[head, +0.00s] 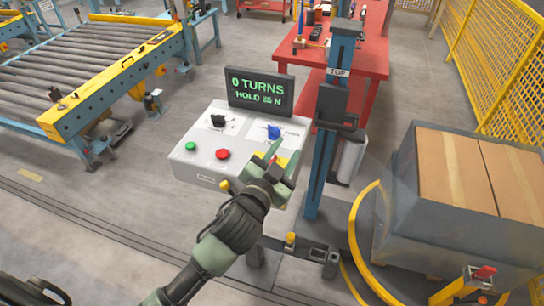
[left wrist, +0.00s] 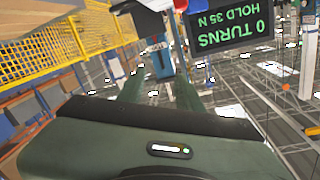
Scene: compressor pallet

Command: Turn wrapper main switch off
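The wrapper's pale control box (head: 200,165) stands left of the blue mast. It has a black knob (head: 217,121), a blue knob (head: 274,131), a green button (head: 190,146) and a red button (head: 223,154). A yellow and red part (head: 263,158), perhaps the main switch, shows at the box's right end, partly hidden by my left gripper (head: 281,157). Its setting cannot be read. The left gripper's green fingers are apart, over that part; contact cannot be told. The wrist view shows the fingers (left wrist: 160,90) apart, nothing clearly held. My right gripper is not in view.
A display (head: 260,92) reading 0 TURNS stands behind the box. The blue mast (head: 325,150) rises close right of my gripper. A wrapped pallet load (head: 455,215) with a yellow ring (head: 356,235) is at right. A roller conveyor (head: 85,65) is at left.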

